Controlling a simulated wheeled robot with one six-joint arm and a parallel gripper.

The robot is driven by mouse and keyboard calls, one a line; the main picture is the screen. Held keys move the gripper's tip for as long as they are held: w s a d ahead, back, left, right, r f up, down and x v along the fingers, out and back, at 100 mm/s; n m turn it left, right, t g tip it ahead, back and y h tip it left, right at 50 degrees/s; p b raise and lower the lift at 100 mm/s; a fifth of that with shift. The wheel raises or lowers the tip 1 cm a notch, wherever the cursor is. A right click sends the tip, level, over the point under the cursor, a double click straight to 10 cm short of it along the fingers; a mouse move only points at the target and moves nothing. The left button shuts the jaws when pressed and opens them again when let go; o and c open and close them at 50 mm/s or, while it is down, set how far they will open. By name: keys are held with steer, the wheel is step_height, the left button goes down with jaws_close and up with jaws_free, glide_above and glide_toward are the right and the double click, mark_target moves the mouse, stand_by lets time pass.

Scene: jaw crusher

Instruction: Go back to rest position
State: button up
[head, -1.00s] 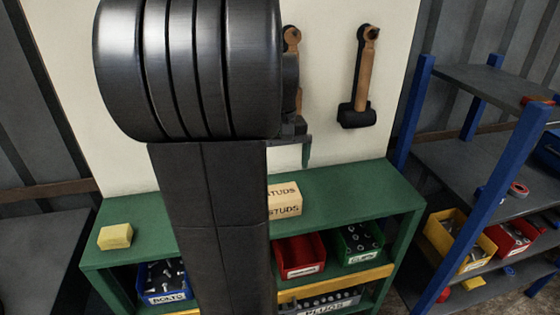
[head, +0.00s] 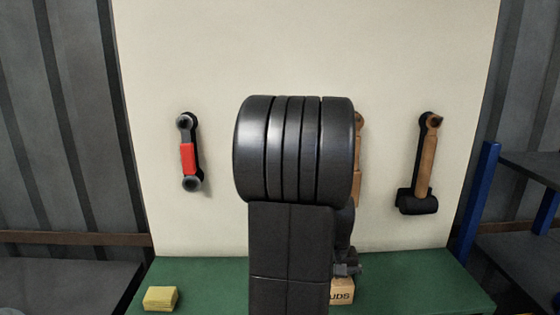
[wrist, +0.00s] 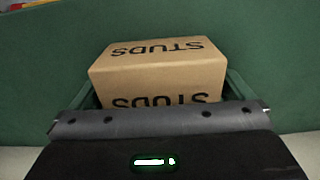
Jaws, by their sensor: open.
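My gripper (head: 347,268) is open, with its fingers mostly hidden behind my arm and wrist in the head view. In the wrist view my gripper (wrist: 162,88) shows dark green fingers apart, one at each side of the cardboard box marked STUDS (wrist: 160,72). I cannot tell whether they touch the box. The box (head: 342,290) sits on the green bench top (head: 410,275), partly hidden by my arm in the head view.
A yellow block (head: 160,298) lies on the bench at left. A red-handled tool (head: 188,155) and a wooden-handled hammer (head: 424,165) hang on the pale board (head: 300,60). Another tool is mostly hidden behind my arm. A blue-post shelf (head: 478,200) stands at right.

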steer(key=shift+r, duration=1.9)
steer(key=shift+f, duration=0.15)
